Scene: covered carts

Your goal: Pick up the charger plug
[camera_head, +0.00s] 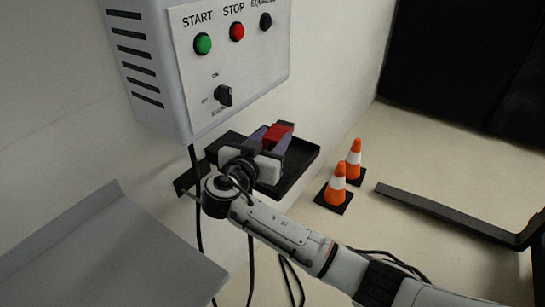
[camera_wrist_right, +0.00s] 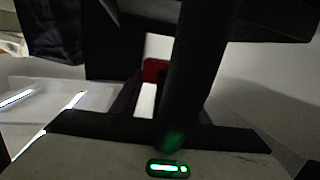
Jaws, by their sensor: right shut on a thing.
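The charger plug (camera_head: 280,131), with a red top, is at the black tray-like holder (camera_head: 303,156) on the wall below the control box. My right gripper (camera_head: 271,140) reaches it from the front and is shut on it. The gripper hides most of the plug's lower part, and I cannot tell whether it rests on the holder or is lifted. In the right wrist view a red part of the plug (camera_wrist_right: 153,70) shows beyond the gripper, partly covered by a dark upright shape. My left gripper is not in view.
A control box (camera_head: 236,60) with green, red and black controls hangs above the holder. Black cables (camera_head: 197,230) hang below. Two orange cones (camera_head: 338,187) stand on the floor to the right, near a dark metal bar (camera_head: 440,212). A grey panel (camera_head: 95,255) fills the lower left.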

